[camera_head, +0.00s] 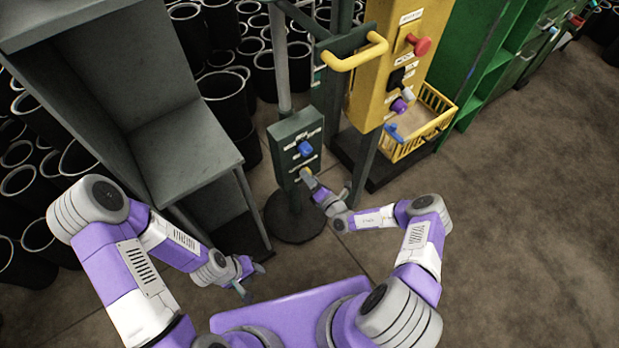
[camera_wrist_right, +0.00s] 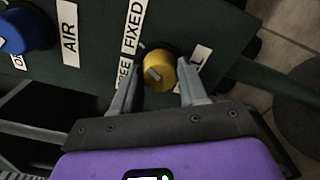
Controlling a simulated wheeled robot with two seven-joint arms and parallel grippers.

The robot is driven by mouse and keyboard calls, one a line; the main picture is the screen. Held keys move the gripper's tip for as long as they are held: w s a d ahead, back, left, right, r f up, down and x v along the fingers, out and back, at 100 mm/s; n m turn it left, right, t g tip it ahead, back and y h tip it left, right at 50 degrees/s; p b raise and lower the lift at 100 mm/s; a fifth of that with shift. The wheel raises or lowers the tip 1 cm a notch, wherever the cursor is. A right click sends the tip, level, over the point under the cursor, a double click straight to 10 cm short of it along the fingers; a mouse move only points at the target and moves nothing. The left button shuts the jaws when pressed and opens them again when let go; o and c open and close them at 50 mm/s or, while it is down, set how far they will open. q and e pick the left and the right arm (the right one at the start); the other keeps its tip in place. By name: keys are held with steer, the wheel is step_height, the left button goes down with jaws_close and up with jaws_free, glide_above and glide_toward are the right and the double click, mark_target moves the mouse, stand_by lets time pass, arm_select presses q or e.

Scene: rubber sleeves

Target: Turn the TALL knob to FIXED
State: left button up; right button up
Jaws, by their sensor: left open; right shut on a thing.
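A dark green control box (camera_head: 285,150) on a round-based stand carries a blue knob (camera_head: 305,148) and, lower, a yellow knob (camera_wrist_right: 159,72). In the right wrist view, labels FREE and FIXED (camera_wrist_right: 132,28) lie up and left of the yellow knob; a partly covered label (camera_wrist_right: 197,66) ending in L lies right of it. A pale mark shows on the knob's left part; its exact pointing is hard to tell. My right gripper (camera_head: 306,174) is shut on the yellow knob, fingers on either side. My left gripper (camera_head: 252,281) is open and empty, low and away from the box.
A grey cabinet (camera_head: 185,150) stands left of the box. A yellow panel (camera_head: 387,75) with a red knob and a yellow handle (camera_head: 355,53) rises behind right, beside a yellow basket (camera_head: 440,105). Black bins fill the back left. Floor at right is clear.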

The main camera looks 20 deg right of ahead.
steer(key=shift+s+f, duration=0.1)
steer(key=o, duration=1)
steer(key=shift+o, duration=0.2)
steer(key=p+v, duration=0.2)
steer(key=v, duration=0.5)
steer(key=shift+s, duration=0.25)
